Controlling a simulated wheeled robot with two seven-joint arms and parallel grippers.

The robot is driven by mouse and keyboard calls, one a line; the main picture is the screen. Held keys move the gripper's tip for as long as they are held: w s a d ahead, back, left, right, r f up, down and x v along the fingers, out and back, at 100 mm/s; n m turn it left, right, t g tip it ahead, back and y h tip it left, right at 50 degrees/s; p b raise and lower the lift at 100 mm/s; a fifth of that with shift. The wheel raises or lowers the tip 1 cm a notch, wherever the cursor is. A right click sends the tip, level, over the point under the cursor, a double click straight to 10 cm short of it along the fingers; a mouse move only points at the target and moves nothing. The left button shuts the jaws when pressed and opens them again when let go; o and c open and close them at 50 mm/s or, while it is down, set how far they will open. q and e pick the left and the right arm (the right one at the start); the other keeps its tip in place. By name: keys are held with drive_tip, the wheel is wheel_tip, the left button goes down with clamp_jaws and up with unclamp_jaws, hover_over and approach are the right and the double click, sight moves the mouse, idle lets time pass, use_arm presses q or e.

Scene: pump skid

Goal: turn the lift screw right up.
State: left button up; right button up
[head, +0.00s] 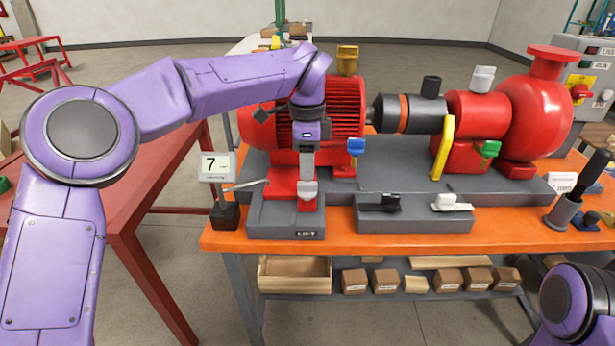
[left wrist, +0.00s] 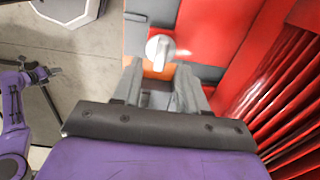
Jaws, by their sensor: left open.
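The lift screw (head: 308,189) has a pale grey handle and stands on the grey block marked LIFT, at the front left foot of the red motor (head: 345,110). In the left wrist view its pale handle (left wrist: 160,46) shows just beyond the fingertips, roughly midway between them. My left gripper (head: 309,165) points down above the screw, open, with nothing visible between its fingers. It also shows in the left wrist view (left wrist: 159,72). Whether the fingers touch the handle I cannot tell. My right gripper is out of view; only a purple arm part shows at the lower right.
A display (head: 215,167) reading 7 stands left of the block, with a thin probe reaching toward the motor foot. A blue-topped bolt (head: 356,147) is right of the gripper. A black clamp (head: 380,202) and a white one (head: 451,202) sit along the front of the skid.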

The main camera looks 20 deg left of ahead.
sight(307, 189)
use_arm(q)
wheel_tip(307, 189, down, 3)
drive_tip(key=shift+w+f, duration=0.1)
drive_tip(key=shift+w, duration=0.05)
drive_tip(key=shift+f, duration=0.45)
clamp_jaws()
